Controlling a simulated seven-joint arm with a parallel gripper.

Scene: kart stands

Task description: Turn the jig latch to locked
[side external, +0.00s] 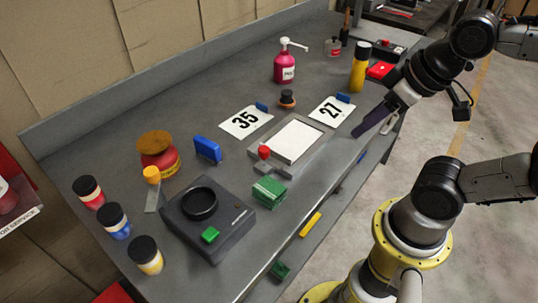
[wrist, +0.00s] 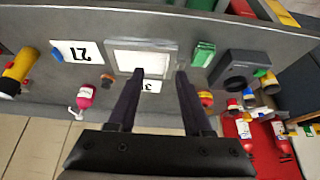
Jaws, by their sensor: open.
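The jig (side external: 318,130) is a grey frame around a white panel, flat on the grey bench; it also shows in the wrist view (wrist: 141,74). A red knob (side external: 264,152), apparently on the jig latch, stands at the frame's near-left corner in the side view. The latch arm is too small to read its angle. My gripper (side external: 366,128) is above the bench's front edge, right of the jig and apart from it. In the wrist view its two dark fingers (wrist: 158,74) are spread with nothing between them; the right finger hides part of the latch area.
Number cards 35 (side external: 246,122) and 27 (side external: 331,110) lie behind the jig. A green block stack (side external: 269,191) sits near the knob. A black device (side external: 209,220), paint jars (side external: 113,220), a pink pump bottle (side external: 286,66) and a yellow bottle (side external: 359,70) stand around.

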